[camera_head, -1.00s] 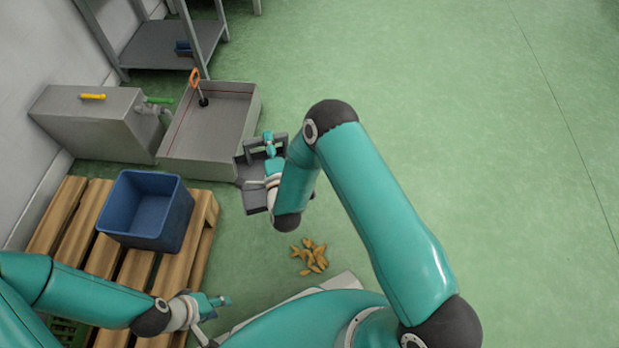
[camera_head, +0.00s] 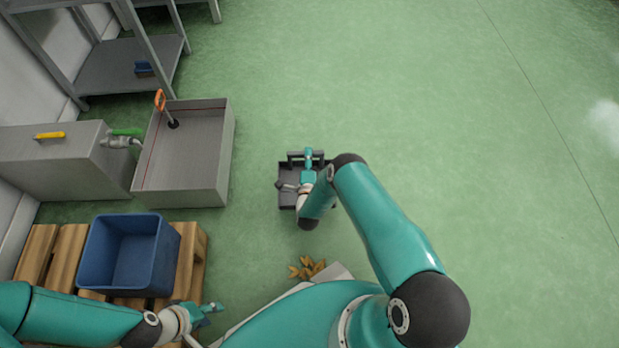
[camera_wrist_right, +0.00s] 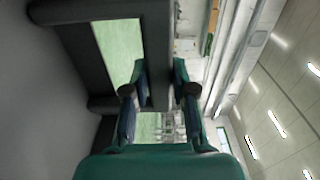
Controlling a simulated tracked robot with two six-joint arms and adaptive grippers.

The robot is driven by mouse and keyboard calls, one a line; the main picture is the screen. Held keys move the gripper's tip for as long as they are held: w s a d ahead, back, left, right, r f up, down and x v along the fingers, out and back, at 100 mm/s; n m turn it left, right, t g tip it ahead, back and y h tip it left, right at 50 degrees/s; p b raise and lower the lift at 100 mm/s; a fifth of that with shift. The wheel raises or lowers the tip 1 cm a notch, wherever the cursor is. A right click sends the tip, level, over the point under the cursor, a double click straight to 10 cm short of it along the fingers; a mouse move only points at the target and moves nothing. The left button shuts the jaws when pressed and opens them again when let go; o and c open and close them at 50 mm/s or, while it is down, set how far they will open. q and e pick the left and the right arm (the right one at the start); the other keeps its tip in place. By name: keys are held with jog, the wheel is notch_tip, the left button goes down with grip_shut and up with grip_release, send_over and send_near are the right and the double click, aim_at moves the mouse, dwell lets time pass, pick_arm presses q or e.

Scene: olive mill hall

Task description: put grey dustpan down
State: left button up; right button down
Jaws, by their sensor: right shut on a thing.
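The grey dustpan (camera_head: 287,171) is in the middle of the head view, over the green floor, right of the grey open basin. My right gripper (camera_head: 308,160) is shut on its handle. The right wrist view shows the dark handle bar (camera_wrist_right: 158,60) between the two fingers (camera_wrist_right: 160,95) of that gripper. I cannot tell whether the dustpan touches the floor. My right arm hides part of its right side. My left gripper (camera_head: 212,308) is at lower left in the head view, near the pallet, with nothing visible in it; its fingers are too small to read.
A grey basin (camera_head: 212,185) with an orange-handled tool (camera_head: 160,100) stands at left, beside a grey tank (camera_head: 60,165). A blue crate (camera_head: 165,255) sits on a wooden pallet (camera_head: 40,250). Yellow-brown scraps (camera_head: 305,268) lie near my base. The floor at right is clear.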

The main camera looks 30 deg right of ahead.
notch_tip(320, 180, down, 7)
jog(key=b, duration=0.3)
jog(key=shift+w+a+r, duration=0.1)
jog(key=shift+w, duration=0.05)
notch_tip(320, 180, down, 4)
jog(key=b, duration=0.2)
jog(key=shift+b, duration=0.3)
jog(key=c, duration=1.4)
grip_release()
jog(key=shift+f, duration=0.2)
jog(key=o, duration=0.4)
jog(key=shift+o, duration=0.2)
